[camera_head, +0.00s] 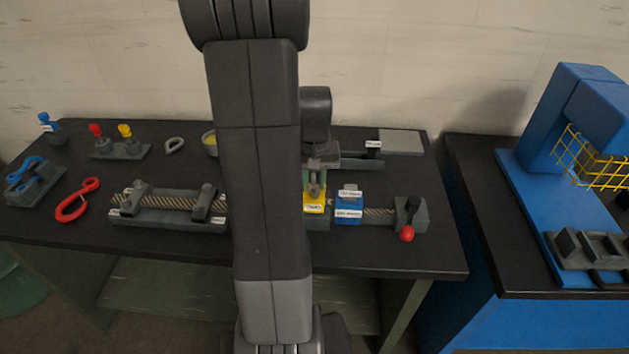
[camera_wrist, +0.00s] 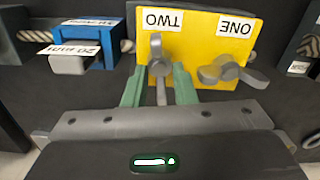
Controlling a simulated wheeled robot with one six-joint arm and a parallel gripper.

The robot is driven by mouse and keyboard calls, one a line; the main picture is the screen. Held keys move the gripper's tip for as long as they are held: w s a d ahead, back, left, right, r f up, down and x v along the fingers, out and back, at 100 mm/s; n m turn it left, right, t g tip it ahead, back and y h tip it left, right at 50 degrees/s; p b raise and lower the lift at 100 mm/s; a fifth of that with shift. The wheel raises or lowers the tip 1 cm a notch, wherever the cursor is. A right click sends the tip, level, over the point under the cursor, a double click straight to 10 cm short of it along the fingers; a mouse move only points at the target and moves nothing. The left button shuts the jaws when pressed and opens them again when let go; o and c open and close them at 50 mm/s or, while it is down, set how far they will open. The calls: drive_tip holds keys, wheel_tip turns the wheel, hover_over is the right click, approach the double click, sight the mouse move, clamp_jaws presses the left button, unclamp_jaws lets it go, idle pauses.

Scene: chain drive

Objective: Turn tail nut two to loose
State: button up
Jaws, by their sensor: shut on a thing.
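A yellow plate (camera_wrist: 203,40) carries two grey wing nuts under labels TWO and ONE, which read upside down in the wrist view. Tail nut two (camera_wrist: 158,48) is on the left, with its wings in line up and down the picture. My gripper (camera_wrist: 160,72) has its green fingers on either side of this nut and is shut on it. Nut one (camera_wrist: 233,69) is to the right, its wings spread sideways, clear of the fingers. In the head view the yellow plate (camera_head: 314,207) shows just below my gripper (camera_head: 315,188); the nuts are too small to tell there.
A labelled blue block (camera_head: 349,212) stands right beside the yellow plate, with a chain or rope (camera_head: 380,212) running to a lever with a red ball (camera_head: 407,233). A clamped bed (camera_head: 160,217) lies left. A red hook (camera_head: 75,203) lies at far left. The bench front (camera_head: 380,255) is clear.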

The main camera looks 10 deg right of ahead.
drive_tip(key=n, duration=0.5)
drive_tip(key=shift+a+n+b, duration=0.1)
drive_tip(key=shift+n+b, duration=0.2)
drive_tip(key=shift+b, duration=0.05)
drive_tip(key=n, duration=0.5)
drive_tip(key=shift+s+a+b, duration=0.1)
drive_tip(key=shift+b, duration=0.2)
drive_tip(key=n, duration=0.4)
drive_tip(key=shift+s+n, duration=0.1)
drive_tip(key=shift+n, duration=0.3)
drive_tip(key=shift+s+a+n+b, duration=0.1)
drive_tip(key=shift+n+b, duration=0.2)
drive_tip(key=shift+n, duration=1.5)
drive_tip(key=o, duration=0.6)
drive_tip(key=shift+o, duration=0.2)
